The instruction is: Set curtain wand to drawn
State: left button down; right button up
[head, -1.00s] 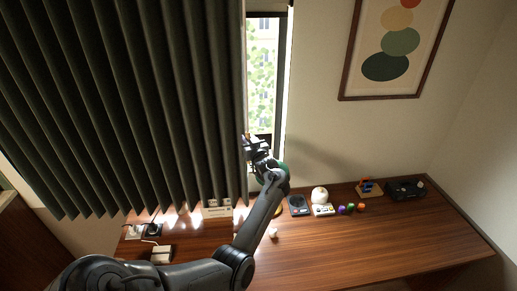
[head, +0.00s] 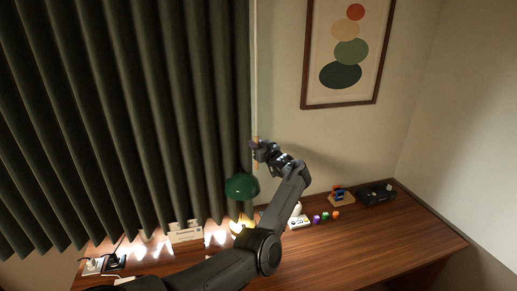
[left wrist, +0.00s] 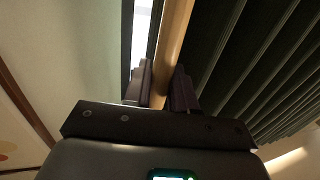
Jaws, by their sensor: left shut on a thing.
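The dark pleated curtain (head: 130,110) hangs across nearly all of the window, and its right edge stands close to the window's right side. A wooden curtain wand (left wrist: 173,45) runs between the fingers in the left wrist view. My left gripper (head: 258,150) is shut on the wand at the curtain's right edge; it also shows in the left wrist view (left wrist: 162,92). In that view a narrow bright strip of window (left wrist: 142,30) shows left of the wand. My right gripper is not in view.
A green lamp (head: 242,186) stands on the wooden desk (head: 385,235) just left of my left wrist. Small coloured objects (head: 325,217) and a black box (head: 376,194) lie to the right. A framed picture (head: 347,50) hangs on the wall.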

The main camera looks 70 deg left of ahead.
pick_arm(q)
jog(key=shift+w+f, duration=0.1)
jog(key=shift+w, duration=0.1)
jog(key=c, duration=1.2)
grip_release()
jog(key=shift+c, duration=0.2)
jog(key=shift+o, duration=0.8)
jog(key=shift+w, duration=0.1)
jog(key=shift+d, duration=0.1)
jog(key=w+d+b, duration=0.1)
jog(key=w+d, duration=0.1)
jog(key=d, duration=0.8)
jog(key=shift+d, duration=0.25)
